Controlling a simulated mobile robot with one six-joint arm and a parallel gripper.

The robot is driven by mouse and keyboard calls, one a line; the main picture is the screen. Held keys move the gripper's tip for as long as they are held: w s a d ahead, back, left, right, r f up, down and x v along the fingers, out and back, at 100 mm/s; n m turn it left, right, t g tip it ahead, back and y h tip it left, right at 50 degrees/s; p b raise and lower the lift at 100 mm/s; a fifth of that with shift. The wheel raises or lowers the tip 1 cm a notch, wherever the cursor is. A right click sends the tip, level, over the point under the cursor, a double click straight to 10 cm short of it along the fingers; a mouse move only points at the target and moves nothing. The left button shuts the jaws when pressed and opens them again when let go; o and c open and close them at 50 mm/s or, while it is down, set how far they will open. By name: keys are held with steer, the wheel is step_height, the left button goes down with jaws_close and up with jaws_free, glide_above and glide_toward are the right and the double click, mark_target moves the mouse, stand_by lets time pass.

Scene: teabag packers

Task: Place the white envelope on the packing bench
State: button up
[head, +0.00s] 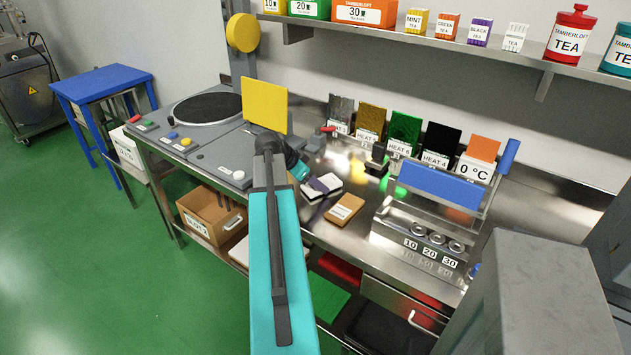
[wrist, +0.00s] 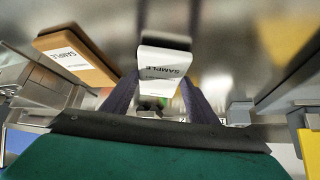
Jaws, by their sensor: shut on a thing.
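The white envelope, marked SAMPLE (wrist: 164,62), is between the two dark fingers of my gripper (wrist: 160,100) in the wrist view. My gripper is shut on it. In the head view my gripper (head: 318,186) is low over the steel bench (head: 375,268), with the white envelope (head: 330,181) at its fingertips. I cannot tell whether the envelope touches the bench. No label naming a packing bench is readable; a blue table (head: 100,82) stands apart at the far left.
A brown envelope (head: 345,208) lies on the steel bench close to my gripper; it also shows in the wrist view (wrist: 75,55). Heat-labelled coloured panels (head: 405,130) stand behind. A blue-topped machine (head: 440,186) is at right, a round dark plate (head: 208,106) at left.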

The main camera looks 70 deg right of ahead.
steer(key=shift+f, duration=0.35)
steer(key=o, duration=1.1)
steer(key=shift+r, duration=0.2)
steer(key=b+v, duration=0.2)
steer(key=v, duration=1)
steer(key=shift+f, duration=0.1)
